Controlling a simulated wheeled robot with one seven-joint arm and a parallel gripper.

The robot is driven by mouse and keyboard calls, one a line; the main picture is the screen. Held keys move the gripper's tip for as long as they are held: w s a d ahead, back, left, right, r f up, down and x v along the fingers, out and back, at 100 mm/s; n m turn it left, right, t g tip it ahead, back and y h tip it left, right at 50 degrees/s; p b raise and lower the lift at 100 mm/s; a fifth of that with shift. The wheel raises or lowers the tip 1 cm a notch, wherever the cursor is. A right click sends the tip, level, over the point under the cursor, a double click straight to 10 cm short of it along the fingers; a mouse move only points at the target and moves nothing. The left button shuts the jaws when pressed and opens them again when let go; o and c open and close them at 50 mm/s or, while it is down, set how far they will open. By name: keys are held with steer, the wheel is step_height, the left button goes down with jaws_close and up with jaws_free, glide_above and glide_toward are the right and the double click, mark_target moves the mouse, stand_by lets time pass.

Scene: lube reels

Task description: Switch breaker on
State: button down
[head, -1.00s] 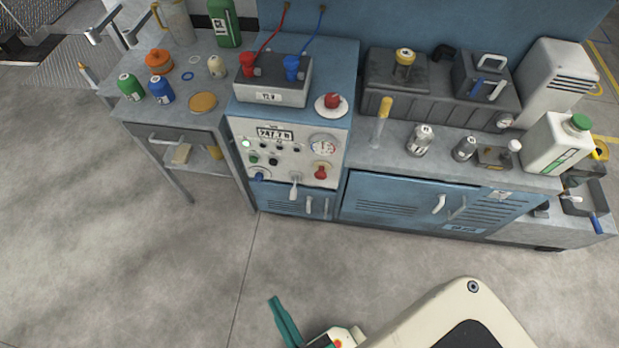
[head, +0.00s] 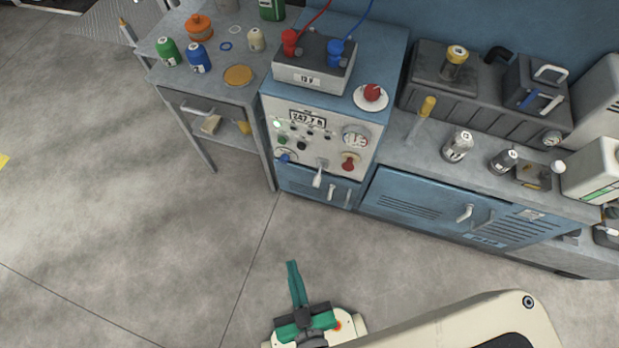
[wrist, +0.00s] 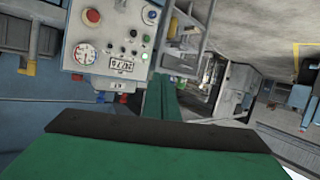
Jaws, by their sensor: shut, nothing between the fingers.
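The white control panel (head: 322,138) is on the front of the blue bench, with a lit display reading about 247.7 (head: 308,118), a round gauge (head: 355,136), small buttons, a green lamp, a blue knob (head: 286,158) and a red knob (head: 349,163). A white-handled lever (head: 318,175) hangs down at its lower edge. No breaker label is legible. My gripper (head: 293,268) has green fingers, shut and empty, over the floor in front of the bench, apart from the panel. The wrist view shows the panel (wrist: 108,42) upside down beyond the fingers (wrist: 163,88).
A side table (head: 195,92) with bottles is to the left. A blue cabinet (head: 430,212) with protruding handles is to the right. The floor in front is clear.

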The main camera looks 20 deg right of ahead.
steer(key=w+d+f+n+g+h, duration=0.1)
steer(key=w+f+n+g, duration=0.2)
steer(key=w+f, duration=0.75)
steer(key=w+d+f+n+g+h, duration=0.1)
steer(key=w+f+n+g, duration=0.2)
steer(key=w+f, duration=0.7)
steer(key=w+d+n+g+h, duration=0.1)
steer(key=w+d+g, duration=0.1)
steer(key=w, duration=0.6)
steer(key=w+d+n+g+h, duration=0.2)
steer(key=w+d+g, duration=0.1)
steer(key=w, duration=0.5)
steer(key=shift+d+f+n+g, duration=0.3)
steer(key=shift+f+g, duration=0.1)
steer(key=shift+g, duration=0.1)
steer(key=shift+f, duration=0.1)
